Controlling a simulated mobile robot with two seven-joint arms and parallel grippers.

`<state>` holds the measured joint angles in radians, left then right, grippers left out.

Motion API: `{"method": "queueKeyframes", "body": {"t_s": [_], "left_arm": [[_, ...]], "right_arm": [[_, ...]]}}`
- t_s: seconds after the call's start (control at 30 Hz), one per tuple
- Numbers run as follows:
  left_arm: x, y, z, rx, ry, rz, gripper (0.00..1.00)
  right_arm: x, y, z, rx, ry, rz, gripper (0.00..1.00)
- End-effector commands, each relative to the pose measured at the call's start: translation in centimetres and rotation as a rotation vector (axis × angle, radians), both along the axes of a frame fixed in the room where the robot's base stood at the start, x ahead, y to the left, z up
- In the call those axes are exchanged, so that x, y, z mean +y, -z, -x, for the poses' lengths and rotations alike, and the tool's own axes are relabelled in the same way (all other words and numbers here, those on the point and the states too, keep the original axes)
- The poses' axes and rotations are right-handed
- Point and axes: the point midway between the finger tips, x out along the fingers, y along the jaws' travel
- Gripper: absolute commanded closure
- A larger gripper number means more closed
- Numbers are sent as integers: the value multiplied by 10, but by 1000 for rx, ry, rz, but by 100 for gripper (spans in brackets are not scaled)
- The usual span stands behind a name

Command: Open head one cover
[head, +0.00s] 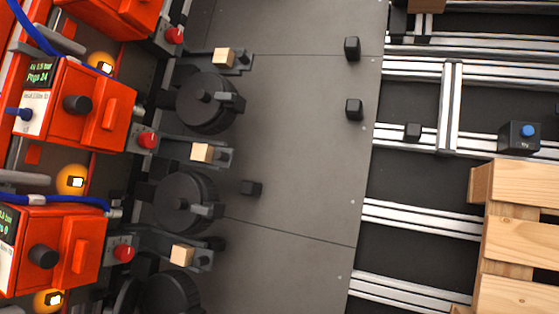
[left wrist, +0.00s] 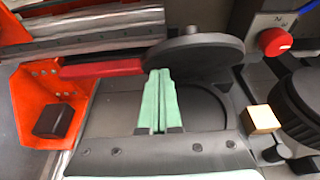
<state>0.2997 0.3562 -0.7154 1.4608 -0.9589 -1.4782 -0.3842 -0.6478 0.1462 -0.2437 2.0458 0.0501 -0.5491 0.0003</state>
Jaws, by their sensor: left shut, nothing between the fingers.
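In the left wrist view my left gripper (left wrist: 160,98), with pale green fingers, is shut and empty. Its fingertips are over a dark plate with a rounded recess (left wrist: 205,105). Just beyond them a round black cover (left wrist: 205,50) is seen nearly edge-on, tilted up above the recess; whether the fingertips touch it I cannot tell. In the head view several round black covers, one upper (head: 205,102) and one lower (head: 183,202), lie beside the orange head units (head: 95,105). Which is head one I cannot tell. Neither gripper shows in the head view.
In the left wrist view a red knob (left wrist: 276,42), a wooden block (left wrist: 262,119) and a black round part (left wrist: 308,95) are at the right. A red bar (left wrist: 105,68) lies left of the fingertips. The grey floor plate (head: 300,150) is mostly clear; a pallet (head: 525,240) is at right.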

Motion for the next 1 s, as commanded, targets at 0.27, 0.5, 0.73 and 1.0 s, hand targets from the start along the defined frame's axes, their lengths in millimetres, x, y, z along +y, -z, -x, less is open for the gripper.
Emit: {"method": "queueKeyframes", "body": {"t_s": [0.27,0.5,0.73,1.0], "left_arm": [[8,-4,2,0,0,0,100],[16,-5,4,0,-1,0,100],[15,-5,3,0,-1,0,100],[22,-7,4,1,-1,-1,100]], "right_arm": [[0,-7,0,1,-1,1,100],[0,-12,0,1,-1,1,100],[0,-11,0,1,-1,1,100],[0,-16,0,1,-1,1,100]]}}
